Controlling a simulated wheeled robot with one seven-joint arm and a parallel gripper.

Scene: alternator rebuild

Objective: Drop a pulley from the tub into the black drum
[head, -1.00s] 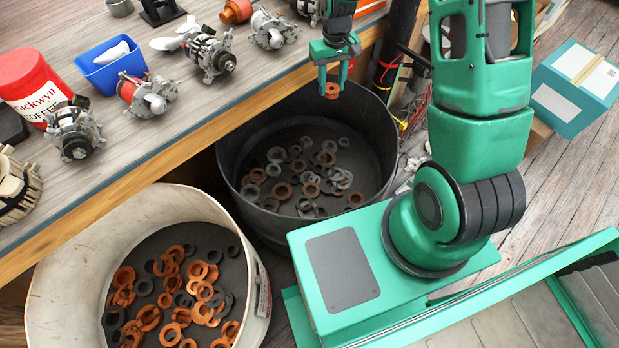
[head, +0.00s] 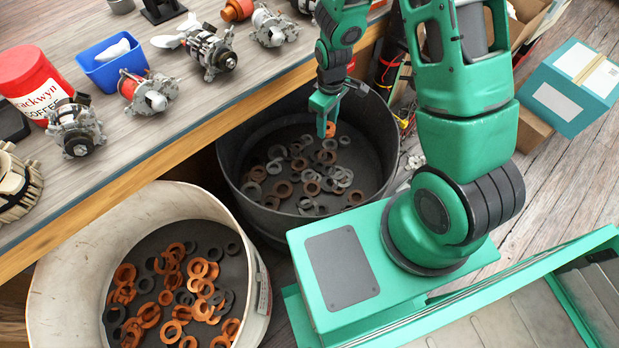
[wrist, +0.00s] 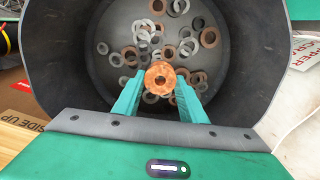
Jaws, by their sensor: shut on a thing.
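My gripper (head: 324,115) is over the black drum (head: 232,187), fingers pointing down. It is shut on an orange-brown pulley (wrist: 160,78), held between the fingertips; the pulley also shows in the head view (head: 330,130), partly behind a finger. In the wrist view the drum's dark wall (wrist: 70,50) surrounds the fingertips on the far side, and several grey and brown rings (wrist: 150,40) lie on its floor below. The pale tub (head: 45,285) at the lower left holds several orange and dark pulleys (head: 150,315).
The workbench (head: 180,110) overhangs the back left of the drum and carries alternators (head: 75,130), a blue bin (head: 110,65) and a red coffee can (head: 30,80). A teal box (head: 570,90) and cartons stand at the right on the wooden floor.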

